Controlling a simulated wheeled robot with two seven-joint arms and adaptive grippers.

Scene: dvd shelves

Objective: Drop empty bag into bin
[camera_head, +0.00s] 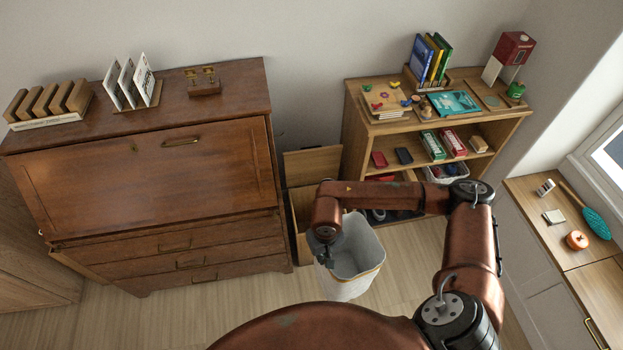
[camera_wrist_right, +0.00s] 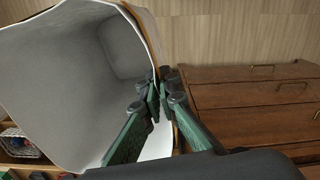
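A white bin (camera_head: 352,268) with a grey inside and a tan line at its rim stands on the floor, open upward. Its inside fills much of the right wrist view (camera_wrist_right: 60,75), and looks empty where visible. My right gripper (camera_head: 326,258) is at the bin's left rim, mostly hidden under the wrist. In the right wrist view its green fingers (camera_wrist_right: 158,93) come together at the tips, over the bin's rim. I see nothing held between them; I cannot tell whether they touch the rim. No bag can be made out. My left gripper is out of view.
A brown wooden bureau (camera_head: 160,190) stands left of the bin. A low shelf (camera_head: 352,120) with books and boxes stands behind, beside an open wooden box (camera_head: 312,165). A counter (camera_head: 540,215) is at right. Wooden floor is clear in front of the bureau.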

